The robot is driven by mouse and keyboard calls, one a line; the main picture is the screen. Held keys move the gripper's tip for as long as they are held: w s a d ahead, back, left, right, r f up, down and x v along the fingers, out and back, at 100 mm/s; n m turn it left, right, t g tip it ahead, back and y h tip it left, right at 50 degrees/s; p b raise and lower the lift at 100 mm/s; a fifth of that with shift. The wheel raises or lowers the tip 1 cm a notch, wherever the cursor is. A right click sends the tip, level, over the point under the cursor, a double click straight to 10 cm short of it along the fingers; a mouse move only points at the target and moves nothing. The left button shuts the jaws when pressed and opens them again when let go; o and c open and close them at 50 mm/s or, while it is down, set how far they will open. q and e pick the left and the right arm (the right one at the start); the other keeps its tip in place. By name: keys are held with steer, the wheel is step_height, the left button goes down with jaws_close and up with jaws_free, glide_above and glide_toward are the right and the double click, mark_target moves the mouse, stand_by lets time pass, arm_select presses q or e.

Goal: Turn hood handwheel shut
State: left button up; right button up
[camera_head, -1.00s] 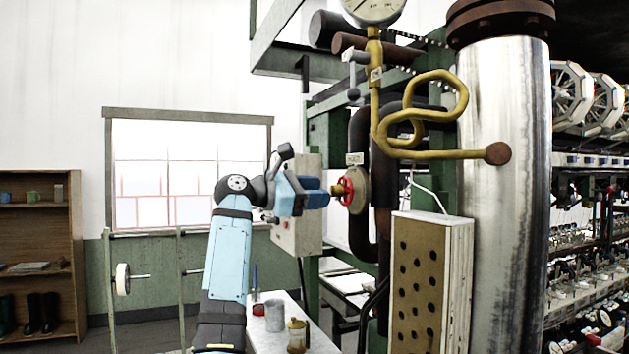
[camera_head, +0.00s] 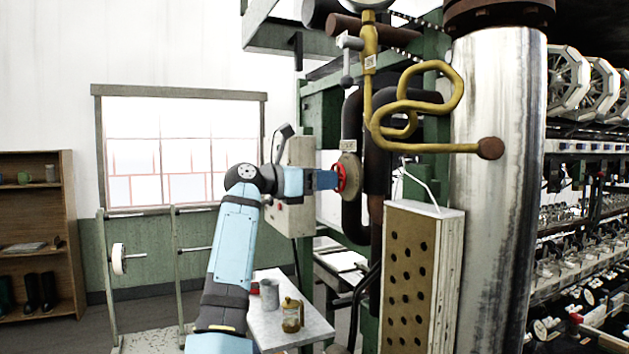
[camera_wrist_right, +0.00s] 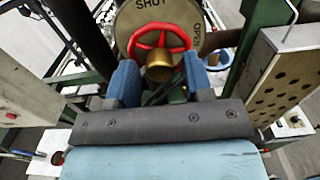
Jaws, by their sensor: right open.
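The red handwheel (camera_head: 341,178) is mounted on a round tan plate (camera_head: 350,181) on the dark pipework. In the right wrist view the handwheel (camera_wrist_right: 160,34) shows its red rim and brass hub (camera_wrist_right: 159,66), with the lettering SHUT and OPEN on the plate (camera_wrist_right: 195,12) behind it. My right gripper (camera_head: 335,179) is at the wheel. In the right wrist view its open blue fingers (camera_wrist_right: 160,70) stand either side of the hub, their tips by the lower rim. I cannot tell whether they touch it. My left gripper is not in view.
A coiled yellow pipe (camera_head: 420,110) and a thick metal column (camera_head: 497,190) stand right of the wheel. A perforated panel (camera_head: 410,275) is below right. A grey control box (camera_head: 293,190) is behind my gripper. A small table (camera_head: 265,325) holds a mug (camera_head: 269,294) and a yellowish pot (camera_head: 291,314).

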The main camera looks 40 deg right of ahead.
steer(key=c, duration=0.8)
arm_select(q)
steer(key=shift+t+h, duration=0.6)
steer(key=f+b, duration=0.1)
steer(key=b, duration=0.3)
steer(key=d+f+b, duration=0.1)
steer(key=b, duration=0.4)
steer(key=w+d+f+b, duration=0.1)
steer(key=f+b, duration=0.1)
steer(key=b, duration=0.3)
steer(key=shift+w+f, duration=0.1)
arm_select(e)
steer(key=m, duration=2.5)
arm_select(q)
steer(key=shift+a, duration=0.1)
